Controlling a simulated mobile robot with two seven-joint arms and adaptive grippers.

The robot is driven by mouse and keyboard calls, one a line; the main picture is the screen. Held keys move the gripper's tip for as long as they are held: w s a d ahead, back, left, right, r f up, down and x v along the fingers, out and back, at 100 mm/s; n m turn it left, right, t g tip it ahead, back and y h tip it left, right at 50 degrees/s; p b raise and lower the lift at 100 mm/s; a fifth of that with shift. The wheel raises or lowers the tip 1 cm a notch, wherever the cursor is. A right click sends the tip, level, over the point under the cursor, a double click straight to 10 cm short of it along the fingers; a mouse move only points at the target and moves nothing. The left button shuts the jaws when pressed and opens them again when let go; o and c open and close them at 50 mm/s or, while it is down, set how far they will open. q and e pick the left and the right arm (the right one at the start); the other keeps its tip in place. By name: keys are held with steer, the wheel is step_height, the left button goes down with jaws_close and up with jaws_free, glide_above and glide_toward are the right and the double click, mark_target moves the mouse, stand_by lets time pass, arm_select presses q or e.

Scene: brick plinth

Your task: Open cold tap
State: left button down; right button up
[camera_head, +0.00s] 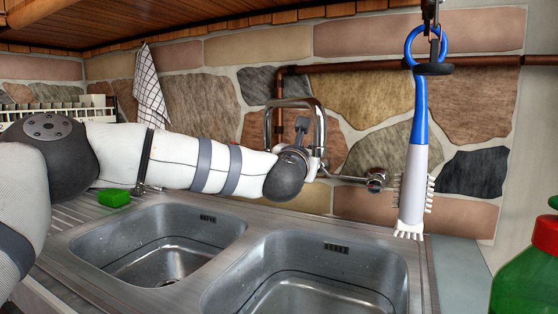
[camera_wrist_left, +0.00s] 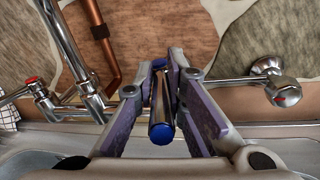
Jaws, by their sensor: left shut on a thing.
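The cold tap handle (camera_wrist_left: 161,132), a metal lever with a blue end cap, shows in the middle of the left wrist view. My left gripper (camera_wrist_left: 168,78) is shut on it, with one purple-padded finger on each side. In the head view my left arm reaches across the sink to the chrome tap (camera_head: 321,125) at the wall, and its wrist hides the handle and most of the fingers. The red-marked tap handle (camera_wrist_left: 33,84) stands at the left of the left wrist view. My right gripper is not in view.
Two steel sink basins (camera_head: 335,249) lie below the arm. A blue and white brush (camera_head: 416,150) hangs at the right. A green bottle (camera_head: 526,275) stands at the right edge. A green sponge (camera_head: 114,198) lies on the drainboard. A wooden shelf is overhead.

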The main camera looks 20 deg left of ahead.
arm_select(q)
steer(key=shift+r+y, duration=0.1)
steer(key=shift+y, duration=0.2)
steer(key=shift+a+r, duration=0.1)
steer(key=shift+a, duration=0.05)
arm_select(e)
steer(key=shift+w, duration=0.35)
